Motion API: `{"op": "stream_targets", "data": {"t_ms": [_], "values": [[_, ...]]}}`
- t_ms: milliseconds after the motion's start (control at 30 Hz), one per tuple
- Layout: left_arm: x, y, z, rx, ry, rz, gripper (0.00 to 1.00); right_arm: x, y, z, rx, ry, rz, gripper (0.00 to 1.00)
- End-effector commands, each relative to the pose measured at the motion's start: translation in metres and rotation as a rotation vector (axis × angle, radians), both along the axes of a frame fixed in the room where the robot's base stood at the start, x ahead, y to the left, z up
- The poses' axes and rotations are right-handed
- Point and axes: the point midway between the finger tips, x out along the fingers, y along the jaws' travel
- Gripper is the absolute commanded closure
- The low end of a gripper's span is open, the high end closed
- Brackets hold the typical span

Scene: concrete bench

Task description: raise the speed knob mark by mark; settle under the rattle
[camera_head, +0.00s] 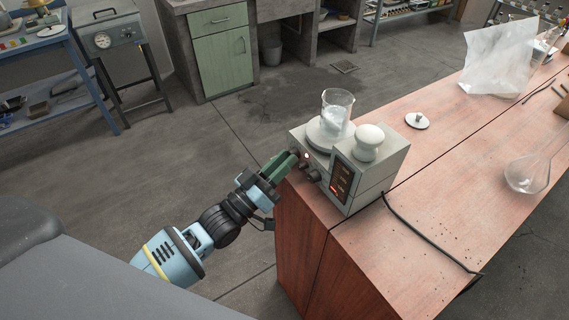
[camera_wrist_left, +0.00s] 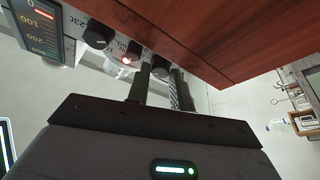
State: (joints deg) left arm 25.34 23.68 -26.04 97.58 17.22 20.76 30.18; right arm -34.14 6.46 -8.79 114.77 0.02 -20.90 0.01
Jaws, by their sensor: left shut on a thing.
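A grey stirrer unit (camera_head: 375,188) stands at the near left end of the bench. A glass beaker (camera_head: 337,104) with whitish contents stands on its round plate (camera_head: 318,138). Its front has a dark display panel (camera_head: 342,181) with red-lit marks, which shows partly in the left wrist view (camera_wrist_left: 40,28). One dark knob (camera_wrist_left: 97,34) is free. My left gripper (camera_head: 290,160) reaches the front from the left. Its fingers (camera_wrist_left: 161,88) are shut on another dark knob (camera_wrist_left: 160,67), mostly hidden between them. The knob's mark is not visible.
A white rounded knob-like piece (camera_head: 369,138) sits on top of the unit. A black cable (camera_head: 425,238) trails over the reddish bench (camera_head: 385,275). A white disc (camera_head: 417,121), a glass flask (camera_head: 526,172) and a clear sheet (camera_head: 497,60) are farther right.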

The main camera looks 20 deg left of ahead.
Motion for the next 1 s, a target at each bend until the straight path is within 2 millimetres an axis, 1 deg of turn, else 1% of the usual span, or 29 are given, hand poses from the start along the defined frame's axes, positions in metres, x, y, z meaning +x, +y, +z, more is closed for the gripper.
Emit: {"op": "stream_targets", "data": {"t_ms": [33,133,400,433,500,800,867,1000], "values": [[0.000,0.001,-0.004,0.042,-0.028,-0.001,1.00,-0.003,0.000,-0.006,0.000,0.009,0.000,0.64],[0.000,0.001,-0.002,0.086,-0.066,0.000,1.00,-0.003,0.001,-0.007,0.001,0.012,-0.002,0.64],[0.000,0.001,0.000,0.090,-0.070,0.000,1.00,-0.002,0.002,-0.005,0.003,0.007,-0.004,0.64],[0.000,0.001,0.000,0.090,-0.070,0.000,0.75,-0.002,0.002,-0.005,0.004,0.007,-0.005,0.64],[0.000,0.001,0.000,0.089,-0.069,0.000,0.69,-0.002,0.002,-0.005,0.004,0.007,-0.005,0.64],[-0.002,0.002,-0.002,0.087,-0.067,0.001,0.69,-0.003,0.002,-0.005,0.004,0.009,-0.004,0.64],[-0.005,0.004,-0.004,0.088,-0.066,0.000,0.69,-0.003,0.002,-0.007,0.004,0.011,-0.004,0.64],[-0.021,0.014,-0.013,0.090,-0.063,0.000,0.69,-0.007,0.002,-0.011,0.004,0.020,-0.003,0.64]]}}
